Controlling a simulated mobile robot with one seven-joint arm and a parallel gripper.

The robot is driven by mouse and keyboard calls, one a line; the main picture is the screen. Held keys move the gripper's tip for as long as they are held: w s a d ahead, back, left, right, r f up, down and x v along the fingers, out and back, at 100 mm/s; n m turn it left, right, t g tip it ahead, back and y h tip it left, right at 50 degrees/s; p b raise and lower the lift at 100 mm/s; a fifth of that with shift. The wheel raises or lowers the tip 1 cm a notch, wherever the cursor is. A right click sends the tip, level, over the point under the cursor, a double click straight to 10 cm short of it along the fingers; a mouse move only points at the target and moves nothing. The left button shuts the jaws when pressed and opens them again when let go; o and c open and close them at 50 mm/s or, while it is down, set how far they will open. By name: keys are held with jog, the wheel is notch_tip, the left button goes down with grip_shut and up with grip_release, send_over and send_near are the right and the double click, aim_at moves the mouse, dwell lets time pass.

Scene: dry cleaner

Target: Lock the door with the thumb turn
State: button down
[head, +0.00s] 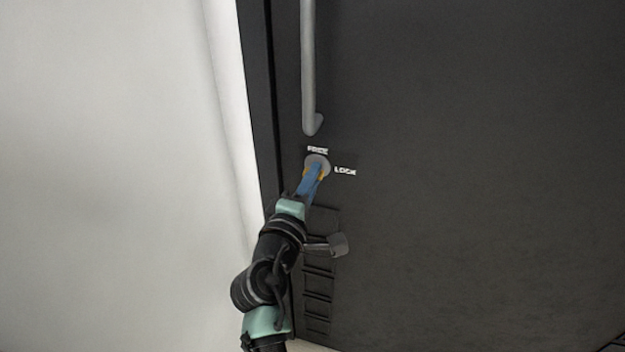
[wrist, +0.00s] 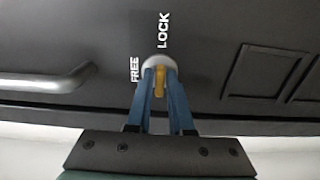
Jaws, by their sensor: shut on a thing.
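The thumb turn (wrist: 159,80) is a yellow-orange piece on a round grey plate (head: 318,160) set in the dark door (head: 480,150). In the head view the word FREE is printed above the plate and LOCK to its right. My gripper (head: 316,172) has blue fingers that reach up to the plate from below. In the wrist view my gripper (wrist: 159,76) has one finger on each side of the yellow piece and is shut on it. The fingers hide part of the turn, and I cannot tell exactly which way it points.
A long grey bar handle (head: 308,70) runs down the door and ends just above the turn. A grey lever (head: 338,245) and a dark slotted panel (head: 319,290) lie below. A pale wall (head: 110,150) is at the left. The door's right side is bare.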

jog(key=c, duration=0.9)
grip_release()
jog(key=p+v, duration=0.2)
jog(key=v, duration=1.1)
jog(key=shift+w+r, duration=0.1)
